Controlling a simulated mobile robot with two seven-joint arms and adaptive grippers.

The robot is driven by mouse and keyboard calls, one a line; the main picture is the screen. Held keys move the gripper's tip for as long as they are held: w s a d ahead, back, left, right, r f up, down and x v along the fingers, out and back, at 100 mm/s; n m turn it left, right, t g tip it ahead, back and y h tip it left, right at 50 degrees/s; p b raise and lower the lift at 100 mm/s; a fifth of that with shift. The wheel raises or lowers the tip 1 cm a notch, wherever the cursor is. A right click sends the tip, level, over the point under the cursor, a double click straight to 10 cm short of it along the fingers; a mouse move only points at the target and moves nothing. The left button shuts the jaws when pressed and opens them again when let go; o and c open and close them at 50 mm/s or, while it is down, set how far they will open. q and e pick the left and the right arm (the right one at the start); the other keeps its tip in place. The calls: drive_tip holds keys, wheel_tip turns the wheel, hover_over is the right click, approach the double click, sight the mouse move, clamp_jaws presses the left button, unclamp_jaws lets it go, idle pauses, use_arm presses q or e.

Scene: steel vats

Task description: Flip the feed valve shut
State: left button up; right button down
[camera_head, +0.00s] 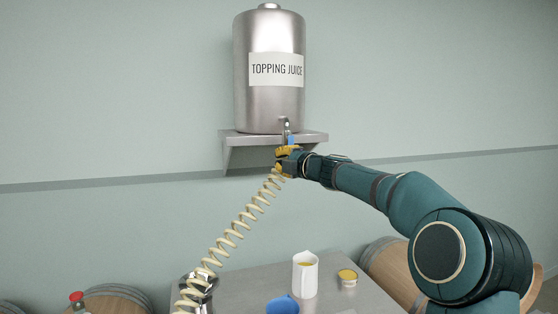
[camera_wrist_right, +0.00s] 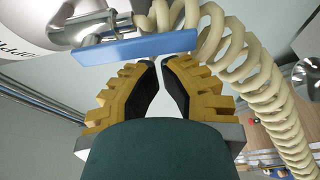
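The feed valve (camera_head: 287,126) is a small metal tap at the foot of the steel vat (camera_head: 270,108) labelled TOPPING JUICE. Its blue lever (camera_head: 291,139) shows just above my right gripper (camera_head: 284,154). In the right wrist view the flat blue lever (camera_wrist_right: 140,46) lies across the front of the fingertips. My right gripper (camera_wrist_right: 161,62) has its yellow, black-padded fingers brought together, with only a thin gap and nothing between them. Whether the tips touch the lever, I cannot tell. My left gripper is not in view.
The vat stands on a wall shelf (camera_head: 230,138). A cream coiled hose (camera_head: 237,227) runs from beside the gripper to the steel table (camera_head: 240,283). A white jug (camera_head: 305,276), small cup (camera_head: 347,278) and blue object (camera_head: 282,304) are there. Barrels (camera_head: 395,266) stand behind.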

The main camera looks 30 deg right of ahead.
idle(0.3)
drive_tip(key=shift+s+d+n+p, duration=0.1)
drive_tip(key=shift+d+n+p, duration=0.1)
drive_tip(key=shift+n+p, duration=0.3)
drive_tip(key=shift+d+f+p, duration=0.1)
drive_tip(key=shift+p, duration=0.25)
